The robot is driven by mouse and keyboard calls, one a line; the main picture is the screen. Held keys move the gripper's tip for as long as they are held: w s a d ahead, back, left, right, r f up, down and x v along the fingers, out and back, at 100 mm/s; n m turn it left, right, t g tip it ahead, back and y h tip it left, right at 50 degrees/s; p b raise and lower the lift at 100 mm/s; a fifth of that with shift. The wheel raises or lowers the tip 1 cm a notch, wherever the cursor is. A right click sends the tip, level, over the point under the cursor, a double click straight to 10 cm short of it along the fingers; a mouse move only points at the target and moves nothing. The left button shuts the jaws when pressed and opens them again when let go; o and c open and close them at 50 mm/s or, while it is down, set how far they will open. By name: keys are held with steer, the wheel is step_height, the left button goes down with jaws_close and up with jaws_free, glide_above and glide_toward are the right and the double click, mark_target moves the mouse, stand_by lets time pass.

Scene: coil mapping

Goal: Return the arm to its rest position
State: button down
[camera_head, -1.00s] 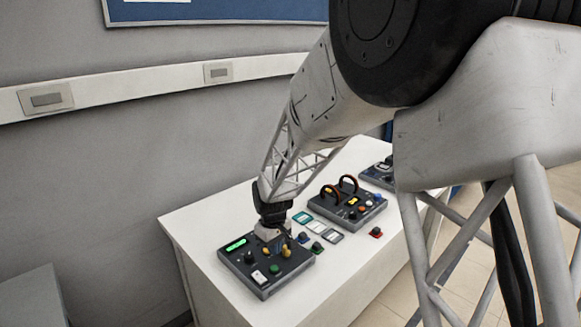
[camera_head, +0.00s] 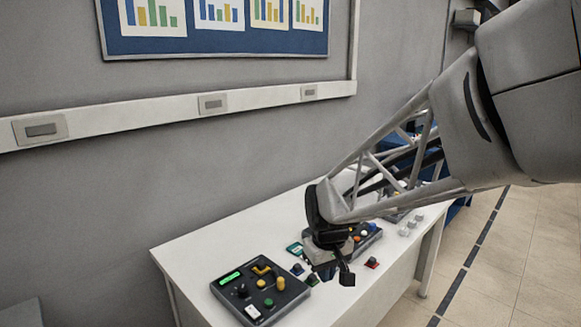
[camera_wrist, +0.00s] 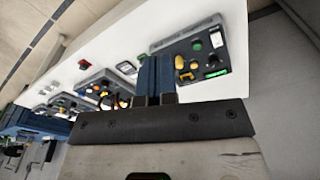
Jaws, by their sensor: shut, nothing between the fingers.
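My arm reaches in from the right in the head view. My gripper (camera_head: 343,274) hangs above the white table, to the right of the near control panel, touching nothing that I can see. In the wrist view my gripper (camera_wrist: 156,75) shows as two blue fingers pressed together, with nothing between them. The near control panel (camera_head: 238,297) is a dark box with a lit green display, yellow parts and several knobs. It also shows in the wrist view (camera_wrist: 203,50).
The white table (camera_head: 190,247) stands along a grey wall. A second panel (camera_head: 369,240), partly hidden by my arm, sits farther back. Small coloured items, including a red one (camera_head: 371,263), lie between and beside the panels. Open floor (camera_head: 520,260) lies to the right.

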steer(key=s+d+r+m, duration=0.1)
steer(key=s+d, duration=0.2)
steer(key=s, duration=0.4)
steer(key=s+d+r+m+t, duration=0.1)
steer(key=s+d, duration=0.3)
steer(key=s, duration=0.4)
steer(key=s+d+r+m, duration=0.3)
steer(key=s, duration=0.4)
steer(key=shift+s+d, duration=0.3)
steer(key=shift+d, duration=0.05)
steer(key=shift+r, duration=0.15)
stand_by(2.6)
